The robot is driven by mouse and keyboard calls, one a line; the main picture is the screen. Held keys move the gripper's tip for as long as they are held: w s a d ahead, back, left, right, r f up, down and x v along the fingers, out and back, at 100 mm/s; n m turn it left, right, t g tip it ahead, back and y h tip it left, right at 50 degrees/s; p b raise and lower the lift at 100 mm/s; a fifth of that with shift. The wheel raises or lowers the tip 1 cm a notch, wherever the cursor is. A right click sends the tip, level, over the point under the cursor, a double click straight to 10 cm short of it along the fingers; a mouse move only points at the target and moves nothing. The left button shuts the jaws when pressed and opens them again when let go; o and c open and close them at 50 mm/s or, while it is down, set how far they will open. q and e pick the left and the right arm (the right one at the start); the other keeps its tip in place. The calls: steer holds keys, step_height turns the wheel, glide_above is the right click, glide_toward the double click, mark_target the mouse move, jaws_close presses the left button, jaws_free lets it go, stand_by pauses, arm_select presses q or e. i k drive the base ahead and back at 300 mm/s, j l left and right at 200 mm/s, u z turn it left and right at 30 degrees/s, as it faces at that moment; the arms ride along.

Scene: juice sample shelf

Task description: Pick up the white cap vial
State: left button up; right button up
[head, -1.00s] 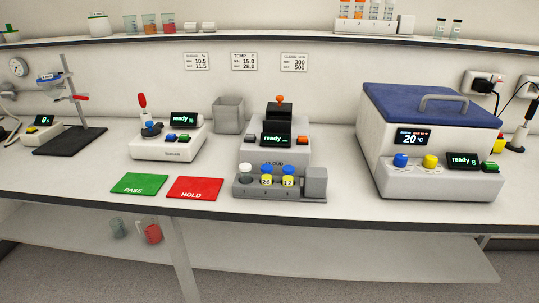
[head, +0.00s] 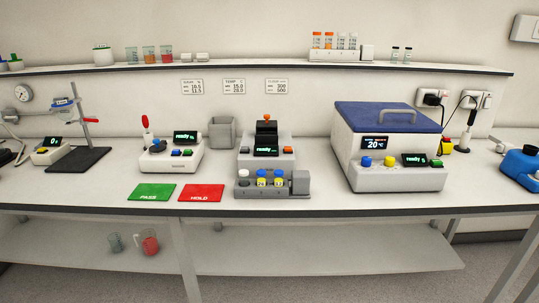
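A grey rack (head: 276,193) stands at the front of the bench, in front of the cloud instrument (head: 267,160). A vial with a white cap (head: 243,173) stands upright in its leftmost slot. A second rack (head: 333,55) on the upper shelf holds tubes with orange and whitish tops. Neither of my grippers is in view.
A green PASS mat (head: 153,192) and a red HOLD mat (head: 201,193) lie left of the front rack. A large blue-lidded machine (head: 385,150) stands to its right. A grey bin (head: 222,133) is behind. Bare bench lies between rack and machine.

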mark_target(244, 177)
steer(key=i, duration=1.25)
steer(key=j, duration=0.5)
steer(key=k+j+z, duration=0.1)
steer(key=j, duration=0.35)
steer(key=k+j, duration=0.15)
steer(key=j, duration=0.3)
